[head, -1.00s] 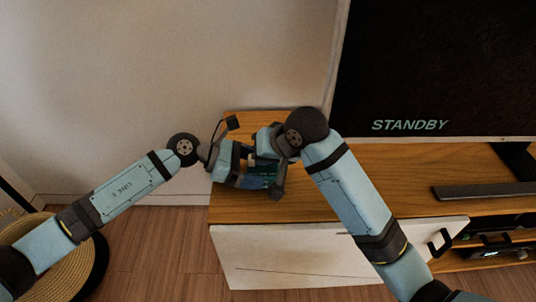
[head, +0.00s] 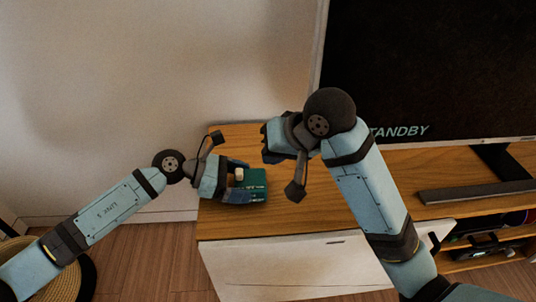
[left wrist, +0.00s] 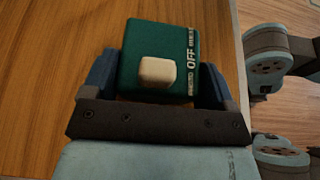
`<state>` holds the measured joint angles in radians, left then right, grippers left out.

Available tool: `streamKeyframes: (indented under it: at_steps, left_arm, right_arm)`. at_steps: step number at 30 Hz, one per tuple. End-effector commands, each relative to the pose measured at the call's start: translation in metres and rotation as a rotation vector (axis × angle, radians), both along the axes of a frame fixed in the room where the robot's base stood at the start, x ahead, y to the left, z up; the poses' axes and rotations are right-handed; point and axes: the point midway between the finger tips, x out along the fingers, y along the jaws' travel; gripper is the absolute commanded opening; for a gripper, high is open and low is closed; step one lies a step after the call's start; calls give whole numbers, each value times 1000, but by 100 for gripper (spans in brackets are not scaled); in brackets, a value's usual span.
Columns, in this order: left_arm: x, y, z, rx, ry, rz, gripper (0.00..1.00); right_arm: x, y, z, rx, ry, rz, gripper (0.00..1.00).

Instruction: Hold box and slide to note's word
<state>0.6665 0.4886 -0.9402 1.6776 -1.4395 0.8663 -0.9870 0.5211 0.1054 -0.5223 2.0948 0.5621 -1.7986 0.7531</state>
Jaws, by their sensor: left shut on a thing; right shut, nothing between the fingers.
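A dark green box (head: 256,182) is in my left gripper (head: 238,186) over the left end of the wooden cabinet top. The left wrist view shows the box (left wrist: 140,38) between both blue fingers. A cream slider knob (left wrist: 158,72) stands on its face, and it shows small in the head view (head: 239,174). White lettering beside the knob reads OFF; smaller marks are unreadable. My right gripper (head: 268,145) is shut and empty, above and to the right of the box, apart from it. No note is visible in either view.
The wooden cabinet top (head: 310,205) is bare around the box. A large screen (head: 430,70) showing STANDBY stands at the right, with a dark bar (head: 470,192) before it. A white cabinet door (head: 310,265) is below. A round woven item (head: 70,280) is at lower left.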

Motion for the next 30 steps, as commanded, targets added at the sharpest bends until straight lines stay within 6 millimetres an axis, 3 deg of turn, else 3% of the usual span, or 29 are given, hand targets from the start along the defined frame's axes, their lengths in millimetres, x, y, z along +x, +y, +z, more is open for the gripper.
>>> streamKeyframes:
  at_steps: [8, 9, 12, 22, 30]
  left_arm:
    - [0, 0, 1, -1, 0, 1, 46]
    - [0, 0, 1, -1, 0, 1, 82]
    - [0, 0, 1, -1, 0, 1, 100]
    - [0, 8, 3, 0, -1, 2, 100]
    - [1, 57, 23, 1, -1, 3, 100]
  right_arm:
    - [0, 0, 0, 0, 0, 0, 0]
    - [0, 0, 0, 0, 0, 0, 0]
    - [0, 0, 0, 0, 0, 0, 0]
    - [0, 0, 0, 0, 0, 0, 0]
    - [0, 0, 0, 0, 0, 0, 0]
